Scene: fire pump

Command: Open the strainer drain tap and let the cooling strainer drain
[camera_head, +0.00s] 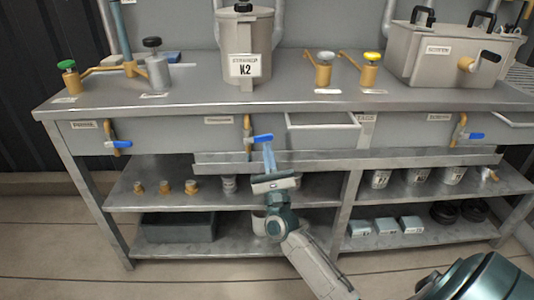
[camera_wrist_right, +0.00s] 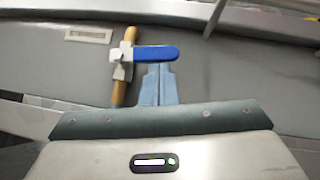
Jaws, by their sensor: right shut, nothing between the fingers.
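A tap with a blue lever (camera_head: 263,138) hangs on a brass pipe below the worktop's front edge, under the pot marked K.2 (camera_head: 245,45). The lever lies across the vertical pipe and points right; it also shows in the wrist view (camera_wrist_right: 156,53). My right gripper (camera_head: 267,147) is shut and empty, its tips just beneath the lever. In the wrist view its closed fingers (camera_wrist_right: 157,72) sit right at the lever's lower edge; I cannot tell whether they touch. No water shows. My left gripper is not in view.
Similar blue-lever taps hang at the left (camera_head: 121,144) and right (camera_head: 474,136) of the bench. A grey trough (camera_head: 330,160) runs below the worktop's front. Brass fittings (camera_head: 165,187), tins (camera_head: 416,177) and boxes (camera_head: 386,226) stand on the shelves. The floor in front is clear.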

